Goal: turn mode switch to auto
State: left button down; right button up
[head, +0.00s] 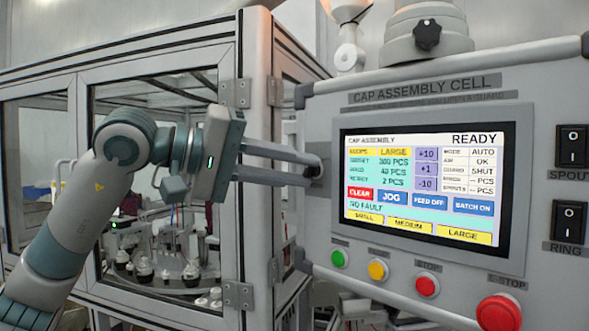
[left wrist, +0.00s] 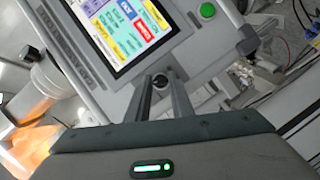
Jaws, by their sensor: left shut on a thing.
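The mode switch (head: 318,168) is a small dark knob on the left edge of the grey control panel (head: 420,104). My left gripper (head: 314,172) reaches it from the left, its two long grey fingers on either side of the knob. In the left wrist view the dark knob (left wrist: 160,82) sits between the fingertips, which are shut on it. Its pointer and label are mostly hidden by the fingers. The screen (head: 425,190) reads READY, and its mode line reads AUTO. My right gripper is not in view.
Green, yellow and red buttons (head: 427,286) and a large red E-stop (head: 498,312) line the panel's lower edge. Two black rockers (head: 573,146) are at right. A framed glass enclosure (head: 255,150) stands behind my left arm. A black star knob (head: 428,34) is above the panel.

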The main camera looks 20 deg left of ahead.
pick_arm(q)
jog(key=shift+m+y, duration=0.8)
jog(key=shift+m, duration=0.4)
jog(key=c, duration=1.6)
grip_release()
jog(key=shift+o, duration=0.2)
